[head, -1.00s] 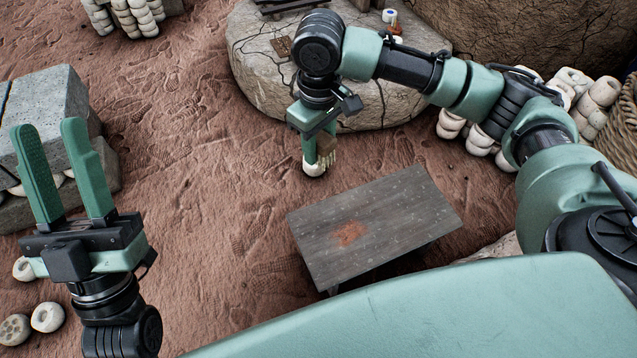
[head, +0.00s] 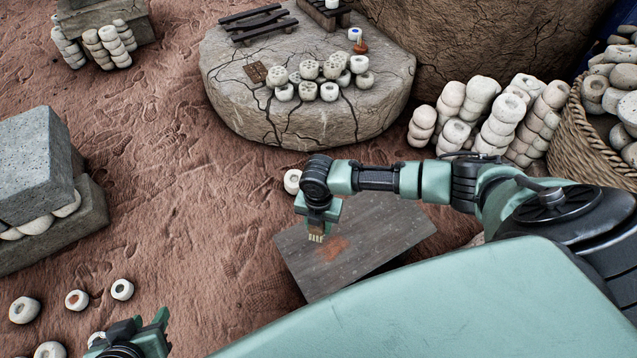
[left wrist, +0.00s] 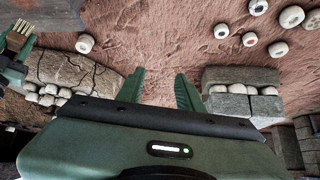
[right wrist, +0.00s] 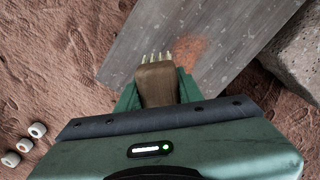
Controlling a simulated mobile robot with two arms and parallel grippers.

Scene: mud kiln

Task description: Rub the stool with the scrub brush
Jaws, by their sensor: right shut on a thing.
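The stool (head: 370,238) is a low, dark grey wooden top with an orange-brown stain (head: 333,247) near its left side. It also shows in the right wrist view (right wrist: 135,50), with the stain beyond the bristles. My right gripper (head: 317,224) is shut on the scrub brush (right wrist: 157,84), which has a brown wooden body and pale bristles. The bristles (head: 316,238) show over the stool's left part, close to the stain; I cannot tell whether they touch. My left gripper (left wrist: 160,90) is open and empty, with its fingers apart; in the head view it is at the bottom left edge.
A round cracked stone slab (head: 300,125) with several pale beads stands behind the stool. Stone blocks (head: 40,185) are at the left. Stacked beads (head: 490,115) and a woven basket (head: 575,135) are at the right. Loose beads (head: 76,299) lie on the mud floor.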

